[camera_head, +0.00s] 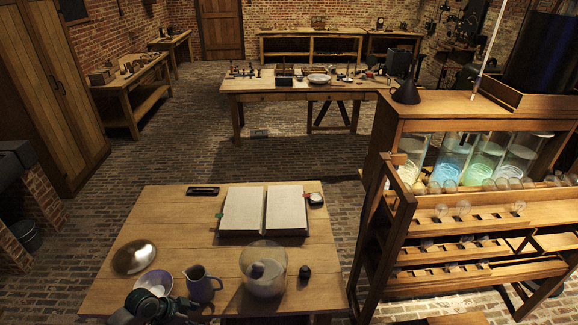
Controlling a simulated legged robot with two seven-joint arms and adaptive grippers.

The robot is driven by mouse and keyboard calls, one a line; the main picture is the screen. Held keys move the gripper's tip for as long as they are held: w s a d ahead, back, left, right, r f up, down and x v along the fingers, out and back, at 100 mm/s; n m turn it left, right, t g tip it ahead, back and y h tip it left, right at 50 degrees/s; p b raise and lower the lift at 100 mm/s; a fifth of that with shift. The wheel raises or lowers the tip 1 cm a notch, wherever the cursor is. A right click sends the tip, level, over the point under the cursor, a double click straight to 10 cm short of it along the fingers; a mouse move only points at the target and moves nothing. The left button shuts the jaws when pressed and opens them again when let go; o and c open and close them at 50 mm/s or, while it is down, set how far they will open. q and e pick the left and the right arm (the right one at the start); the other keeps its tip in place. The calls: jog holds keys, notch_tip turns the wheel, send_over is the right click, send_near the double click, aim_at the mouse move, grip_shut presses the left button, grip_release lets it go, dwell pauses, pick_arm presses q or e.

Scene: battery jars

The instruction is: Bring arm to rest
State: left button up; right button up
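A dark, rounded shape with pale green rings at the bottom edge, left of centre, looks like the end of my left arm. Its dark tip, my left gripper (186,306), is small and cut off by the frame, and I cannot tell if it is open or shut. It appears in front of or over the near edge of the wooden table (175,225), close to a blue-grey jug (202,285) and a bowl (155,282). A glass jar (264,270) with a dark object inside stands to the right. My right gripper is not in view.
An open book (264,209), a metal dome (134,257) and a small dark object (305,272) are on the table. A wooden rack (460,235) with glowing jars (453,158) and bulbs stands right. Brick floor is clear beyond the table.

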pick_arm(q)
jog(key=w+a+f+n+t+y+b, duration=0.1)
jog(key=a+f+n, duration=0.15)
jog(key=f, duration=0.65)
jog(key=w+a+f+n+t+y, duration=0.1)
jog(key=w+a+f+n, duration=0.15)
jog(key=f, duration=0.65)
jog(key=s+a+f+n+g+y, duration=0.1)
jog(key=s+f+n, duration=0.1)
jog(key=s+f, duration=0.5)
jog(key=s+a+f+n+y, duration=0.1)
jog(key=s+f, duration=0.2)
jog(key=f, duration=0.7)
jog(key=s+d+f+n+g+y+b, duration=0.1)
jog(key=s+d+f+b, duration=0.15)
jog(key=s+f, duration=1.2)
jog(key=s+d+f+g, duration=0.1)
jog(key=s+d, duration=0.3)
jog(key=s, duration=0.6)
jog(key=s+d+f+g, duration=0.1)
jog(key=s+d+f, duration=0.2)
jog(key=s, duration=0.7)
jog(key=shift+s+d, duration=0.25)
jog(key=shift+d, duration=0.65)
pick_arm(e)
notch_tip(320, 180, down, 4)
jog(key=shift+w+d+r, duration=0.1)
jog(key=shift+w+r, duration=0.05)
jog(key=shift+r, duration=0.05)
